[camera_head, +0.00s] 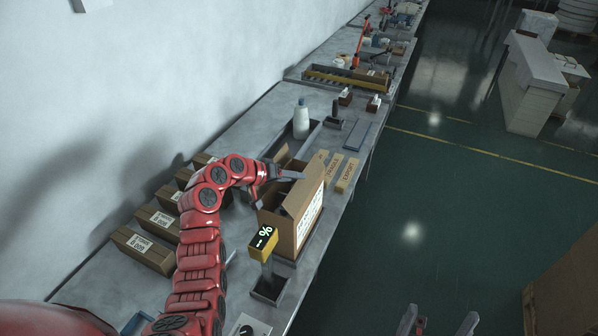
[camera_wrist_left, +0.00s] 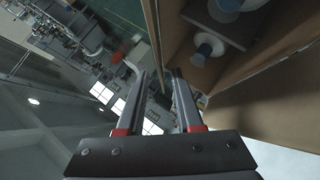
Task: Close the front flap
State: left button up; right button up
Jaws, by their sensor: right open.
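An open cardboard box (camera_head: 283,217) with a white label on its right side stands near the table's edge. One flap (camera_head: 281,155) stands up at its far left, and a panel rises on its right. I cannot tell which flap is the front one. My left gripper (camera_head: 301,175) is over the box's open top. In the left wrist view its fingers (camera_wrist_left: 155,72) are apart, with a cardboard edge (camera_wrist_left: 152,22) by the tips; contact is unclear. White and blue round items (camera_wrist_left: 207,47) show beside the cardboard. My right gripper (camera_head: 438,322) is open and empty, low in the head view.
A yellow-and-black device (camera_head: 263,243) stands just before the box. Several closed cartons (camera_head: 145,249) line the wall at left. A white bottle (camera_head: 301,119) stands behind the box, and flat cartons (camera_head: 347,175) lie to its right.

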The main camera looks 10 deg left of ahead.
aim_at(305, 184)
pick_arm(q)
jog(key=shift+x, duration=1.35)
jog(key=shift+c, duration=0.2)
grip_shut()
